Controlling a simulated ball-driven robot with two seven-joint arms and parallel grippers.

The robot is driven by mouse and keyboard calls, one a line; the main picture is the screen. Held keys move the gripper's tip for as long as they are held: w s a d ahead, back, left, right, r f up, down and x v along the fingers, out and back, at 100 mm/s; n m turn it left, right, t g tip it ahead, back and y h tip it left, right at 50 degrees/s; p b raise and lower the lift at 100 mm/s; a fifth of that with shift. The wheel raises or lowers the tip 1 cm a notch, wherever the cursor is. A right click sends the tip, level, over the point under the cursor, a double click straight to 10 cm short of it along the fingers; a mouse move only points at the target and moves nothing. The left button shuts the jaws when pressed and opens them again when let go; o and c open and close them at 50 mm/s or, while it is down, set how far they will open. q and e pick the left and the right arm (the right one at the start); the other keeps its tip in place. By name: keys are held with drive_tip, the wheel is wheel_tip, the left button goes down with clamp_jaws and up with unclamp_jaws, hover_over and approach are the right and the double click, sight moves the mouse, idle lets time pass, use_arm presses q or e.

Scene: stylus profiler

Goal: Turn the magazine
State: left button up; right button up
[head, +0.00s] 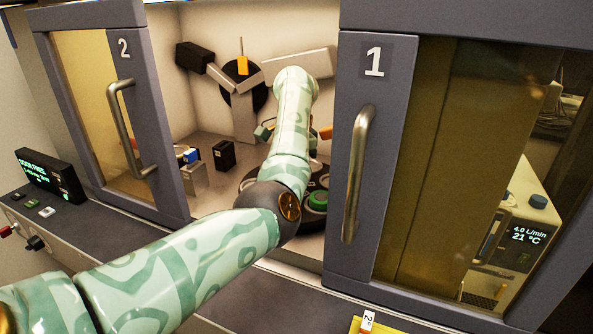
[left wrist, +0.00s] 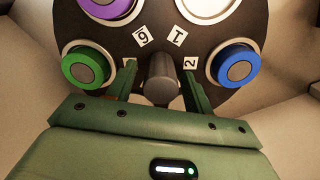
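The magazine (left wrist: 122,42) is a dark disc with purple, green, white and blue rings around its rim and number labels 6, 1 and 2. A grey knob (left wrist: 160,82) stands at its centre. My left gripper (left wrist: 160,66) is open, with one green finger on each side of the knob and narrow gaps between. In the head view my left arm reaches through the open doorway and hides most of the magazine and the gripper; a green ring (head: 318,199) shows beside the arm. My right gripper is not in view.
Door 1 (head: 343,255) with its handle (head: 359,170) stands right of my arm, door 2 (head: 165,195) to the left. Inside are a small black block (head: 223,155) and a stand with an orange tag (head: 242,66). A control panel (head: 45,178) sits at the left.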

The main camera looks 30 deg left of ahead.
use_arm(q)
drive_tip(key=shift+r, duration=0.1)
wheel_tip(320, 180, up, 11)
drive_tip(key=p, duration=0.3)
drive_tip(key=shift+r, duration=0.4)
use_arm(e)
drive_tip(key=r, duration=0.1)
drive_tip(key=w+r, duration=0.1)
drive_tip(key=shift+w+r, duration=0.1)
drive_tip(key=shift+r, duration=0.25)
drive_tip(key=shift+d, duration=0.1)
